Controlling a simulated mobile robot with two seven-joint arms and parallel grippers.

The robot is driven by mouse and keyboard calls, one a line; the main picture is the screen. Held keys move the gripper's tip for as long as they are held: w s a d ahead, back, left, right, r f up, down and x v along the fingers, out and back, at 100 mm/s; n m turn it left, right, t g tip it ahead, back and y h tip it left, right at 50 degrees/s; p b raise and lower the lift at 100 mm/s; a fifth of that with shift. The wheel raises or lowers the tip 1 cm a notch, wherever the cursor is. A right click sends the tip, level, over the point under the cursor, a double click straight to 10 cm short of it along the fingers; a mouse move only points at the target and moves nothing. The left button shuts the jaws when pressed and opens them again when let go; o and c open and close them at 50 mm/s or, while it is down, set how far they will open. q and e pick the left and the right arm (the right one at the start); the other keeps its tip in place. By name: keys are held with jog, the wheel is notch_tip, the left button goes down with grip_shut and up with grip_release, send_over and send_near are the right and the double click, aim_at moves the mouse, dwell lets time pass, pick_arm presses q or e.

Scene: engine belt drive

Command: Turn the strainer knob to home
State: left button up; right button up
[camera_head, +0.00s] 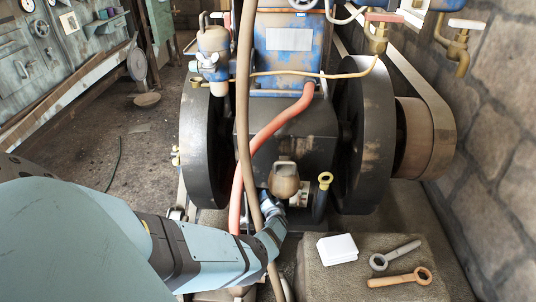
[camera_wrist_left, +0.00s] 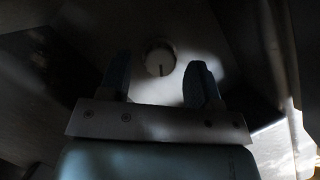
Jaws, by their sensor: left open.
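A round pale knob (camera_wrist_left: 160,60) shows in the left wrist view, dim and partly shaded, with a dark pointer mark on its lower half. My left gripper (camera_wrist_left: 160,75) is open, with its two blue fingers apart on either side of the knob in that view. I cannot tell whether either finger touches the knob. In the head view, my left gripper (camera_head: 270,206) is low at the front of the engine, just below a brown rounded fitting (camera_head: 285,181). The knob cannot be made out there. My right gripper is not in view.
A red hose (camera_head: 265,133) and a brown hose (camera_head: 245,120) run down close to my left arm. Large black flywheels (camera_head: 362,135) flank the engine.

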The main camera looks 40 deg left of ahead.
pick_arm(q)
jog(key=shift+w+a+f, duration=0.1)
jog(key=shift+w+a, duration=0.3)
jog(key=shift+a, duration=0.1)
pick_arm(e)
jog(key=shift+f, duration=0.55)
pick_arm(q)
jog(key=shift+c, duration=0.3)
jog(key=c, duration=0.9)
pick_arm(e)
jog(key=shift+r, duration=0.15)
